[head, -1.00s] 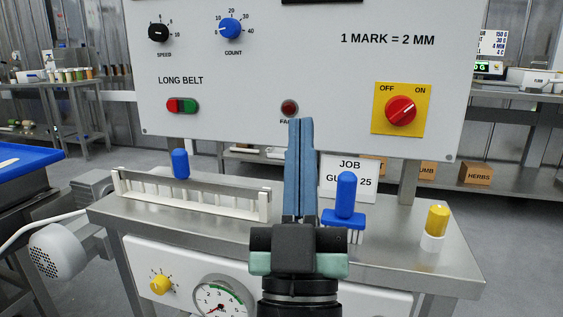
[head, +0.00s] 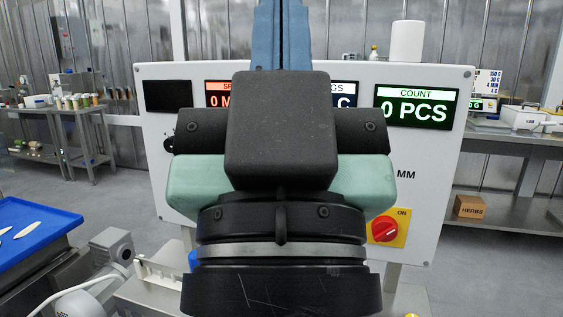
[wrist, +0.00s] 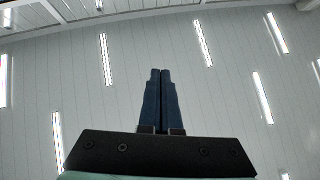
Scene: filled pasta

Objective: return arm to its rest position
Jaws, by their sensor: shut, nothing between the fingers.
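My gripper (head: 281,35) stands upright close in front of the head camera, its blue fingers pointing up and side by side. The top of the fingers runs out of the head view. In the wrist view the gripper (wrist: 161,100) is shut and empty, with only the ceiling and its strip lights behind it. My wrist and gripper body cover the middle of the control panel (head: 455,100).
A blue tray (head: 60,222) is at the left. A white rack (head: 150,275) shows low on the bench. Shelves stand at the back right.

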